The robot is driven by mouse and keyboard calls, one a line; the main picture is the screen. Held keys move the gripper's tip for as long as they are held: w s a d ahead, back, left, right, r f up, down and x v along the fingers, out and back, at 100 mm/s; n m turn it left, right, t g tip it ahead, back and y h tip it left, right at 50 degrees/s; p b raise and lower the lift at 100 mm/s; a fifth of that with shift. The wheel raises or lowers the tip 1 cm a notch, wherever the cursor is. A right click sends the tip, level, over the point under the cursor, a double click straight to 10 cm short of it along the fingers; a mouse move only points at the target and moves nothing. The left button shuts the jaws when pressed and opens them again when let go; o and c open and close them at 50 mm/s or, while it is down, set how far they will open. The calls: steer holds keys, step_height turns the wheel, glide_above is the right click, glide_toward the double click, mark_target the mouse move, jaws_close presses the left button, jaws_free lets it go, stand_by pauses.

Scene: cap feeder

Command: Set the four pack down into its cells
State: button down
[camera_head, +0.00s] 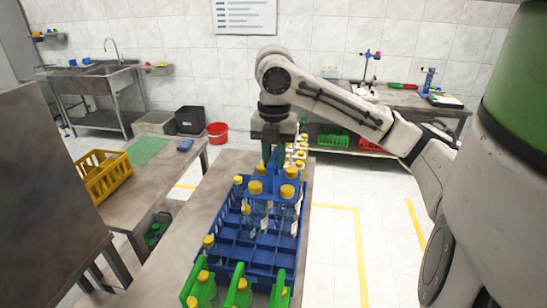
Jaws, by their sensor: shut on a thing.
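The four pack (271,180) is a blue carrier with a tall handle, holding clear bottles with yellow caps. My gripper (272,153) is above its middle, shut on the top of the handle. The pack looks upright over the far part of a blue crate (262,262) with square cells. Whether its bottles are clear of the cell walls or partly inside cannot be told from this angle. Several near cells are empty. Other yellow-capped bottles stand along the crate's left side, one at the near left (209,246). The pack hides the crate's far cells.
Green carriers (242,297) with yellow-capped bottles stand at the crate's near end. The grey table (190,235) is clear left of the crate. A yellow crate (103,176) sits on a side table at left.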

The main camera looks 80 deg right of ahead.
steer(key=shift+w, duration=0.3)
steer(key=shift+f+b, duration=0.3)
steer(key=shift+f, duration=0.9)
step_height(320, 180, down, 20)
steer(key=b, duration=1.6)
steer(key=shift+r, duration=0.15)
steer(key=shift+f+b, duration=0.65)
steer(key=c, duration=1.3)
jaws_free()
steer(key=o, duration=0.4)
steer(key=shift+o, duration=0.2)
steer(key=shift+f, duration=0.1)
